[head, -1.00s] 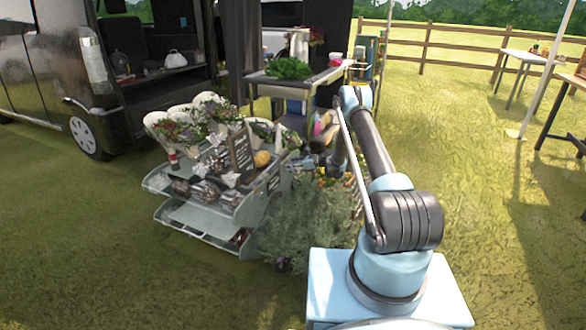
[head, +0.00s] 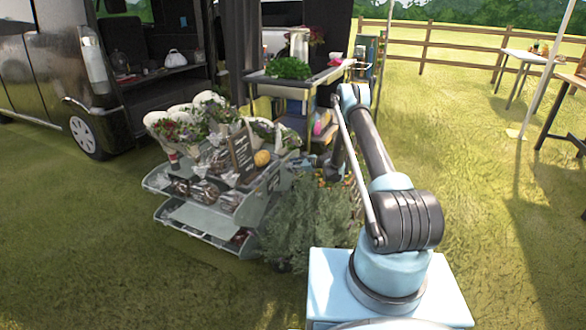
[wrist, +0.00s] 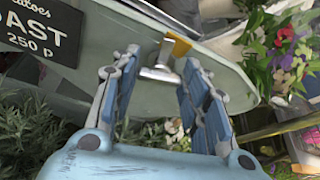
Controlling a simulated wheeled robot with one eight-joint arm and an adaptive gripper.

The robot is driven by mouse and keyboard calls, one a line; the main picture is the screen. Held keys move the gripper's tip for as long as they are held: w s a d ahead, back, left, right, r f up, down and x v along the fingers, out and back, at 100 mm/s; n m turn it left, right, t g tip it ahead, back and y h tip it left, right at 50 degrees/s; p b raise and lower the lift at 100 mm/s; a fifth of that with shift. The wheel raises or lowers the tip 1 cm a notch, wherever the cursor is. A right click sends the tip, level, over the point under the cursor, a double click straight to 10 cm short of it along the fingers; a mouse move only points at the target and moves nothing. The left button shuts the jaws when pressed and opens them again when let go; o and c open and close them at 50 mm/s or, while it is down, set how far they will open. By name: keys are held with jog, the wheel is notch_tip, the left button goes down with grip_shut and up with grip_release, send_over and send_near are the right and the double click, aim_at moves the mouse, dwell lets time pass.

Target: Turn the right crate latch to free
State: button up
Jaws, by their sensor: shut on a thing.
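The latch (wrist: 165,62) is a small metal piece with a yellow-orange tab, on the face of a grey-green crate panel (wrist: 225,62) in the wrist view. My gripper (wrist: 158,72) has one finger on each side of the latch and is shut on it. In the head view, my gripper (head: 312,165) is at the right side of the grey display crate (head: 272,190). The latch is too small and hidden to make out there. I cannot tell how far it is turned.
A leafy bush (head: 300,225) stands close beside the crate, below my arm. Flowers (wrist: 290,50) show right of the panel in the wrist view. A dark price sign (wrist: 40,30) is at upper left. A table with greens (head: 288,68) stands behind.

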jog(key=n+t, duration=0.1)
jog(key=n, duration=0.2)
jog(key=n+t, duration=0.2)
jog(key=n, duration=0.1)
jog(key=f+n+t, duration=0.1)
jog(key=n+t, duration=0.1)
jog(key=n, duration=0.1)
jog(key=shift+s+a+n+y, duration=0.1)
jog(key=shift+s+n+y, duration=0.2)
jog(key=shift+s+y, duration=0.1)
dwell(0.4)
jog(key=o, duration=1)
jog(key=shift+o, duration=0.2)
notch_tip(320, 180, up, 10)
